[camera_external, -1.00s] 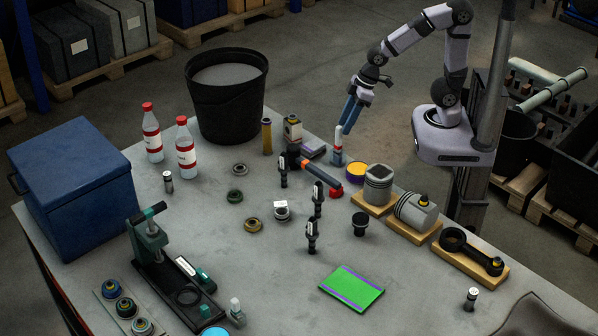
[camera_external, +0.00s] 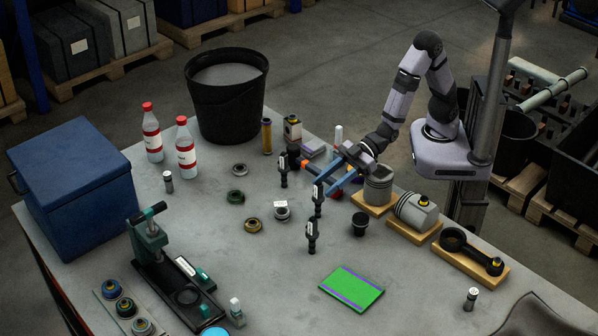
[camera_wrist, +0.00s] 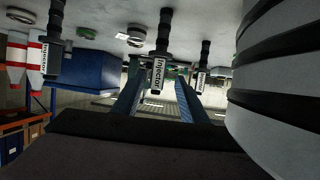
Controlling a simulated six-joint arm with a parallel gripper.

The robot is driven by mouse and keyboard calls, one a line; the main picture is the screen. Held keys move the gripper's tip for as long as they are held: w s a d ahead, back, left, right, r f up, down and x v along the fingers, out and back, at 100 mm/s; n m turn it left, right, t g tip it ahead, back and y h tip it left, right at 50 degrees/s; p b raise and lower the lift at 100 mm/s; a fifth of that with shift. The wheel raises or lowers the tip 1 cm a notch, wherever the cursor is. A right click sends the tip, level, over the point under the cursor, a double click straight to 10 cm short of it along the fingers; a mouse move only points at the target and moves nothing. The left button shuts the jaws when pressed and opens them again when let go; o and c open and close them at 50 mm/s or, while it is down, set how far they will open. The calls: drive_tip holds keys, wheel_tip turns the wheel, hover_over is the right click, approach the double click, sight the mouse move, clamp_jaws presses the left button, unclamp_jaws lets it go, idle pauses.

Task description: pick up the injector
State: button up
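Three black injectors with white labels stand upright on the table: a back one (camera_external: 283,170), a middle one (camera_external: 318,199) and a front one (camera_external: 312,236). In the wrist view, the picture is turned over and the three labelled "Injector" are a left one (camera_wrist: 55,40), a middle one (camera_wrist: 161,50) and a right one (camera_wrist: 203,68). My gripper (camera_external: 324,178) is open and empty, its blue fingers spread and pointing left toward the middle injector. In the wrist view, an injector lines up between the fingers; contact cannot be seen.
A piston on a wooden block (camera_external: 378,190) stands close under my wrist. A black cup-like part (camera_external: 360,226) and a green booklet (camera_external: 352,288) lie in front. Several rings (camera_external: 252,225) lie left of the injectors. A black bin (camera_external: 226,105) stands behind.

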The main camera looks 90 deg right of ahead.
sight(316, 194)
drive_tip(key=shift+w+a+f+p, duration=0.35)
drive_tip(key=shift+w+a+f, duration=0.2)
drive_tip(key=shift+w+f, duration=0.25)
drive_tip(key=shift+w, duration=0.1)
drive_tip(key=shift+p+x, duration=0.9)
drive_tip(key=shift+x, duration=1.6)
drive_tip(key=shift+d+f, duration=0.1)
drive_tip(key=shift+d, duration=0.05)
clamp_jaws()
